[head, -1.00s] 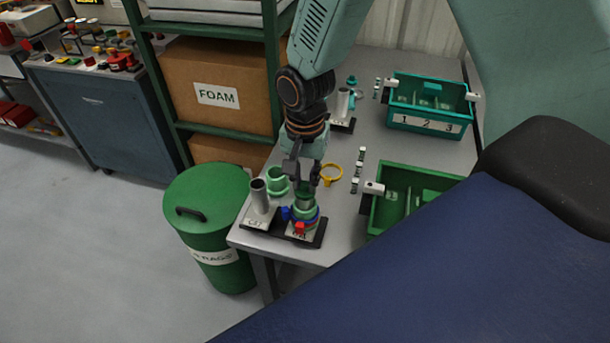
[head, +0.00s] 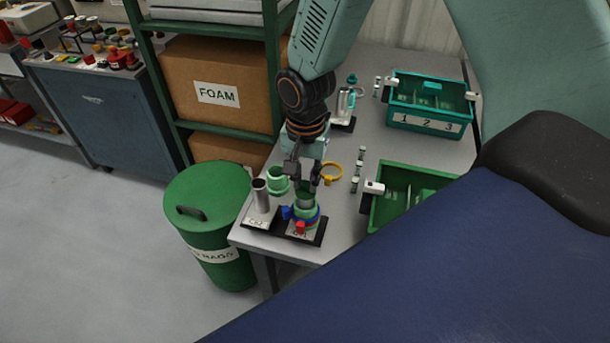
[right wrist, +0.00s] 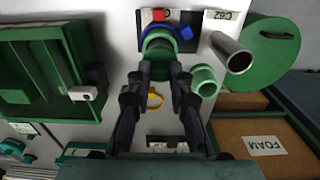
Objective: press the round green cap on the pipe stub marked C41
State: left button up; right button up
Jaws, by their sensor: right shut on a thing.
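Whether the cap is fully seated is hidden. My left gripper is out of view.
A loose green cup-like part (head: 278,180) and a yellow ring (head: 332,172) lie just behind. A green bin (head: 377,215) is at the right, a teal bin (head: 428,126) farther back.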

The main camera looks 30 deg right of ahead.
jog(key=shift+f, duration=0.1)
dwell(0.4)
jog(key=shift+f+p, duration=0.35)
jog(key=shift+f, duration=0.25)
dwell(0.8)
jog(key=o, duration=0.8)
jog(key=shift+o, duration=0.2)
jog(key=o, duration=0.3)
jog(key=shift+o, duration=0.2)
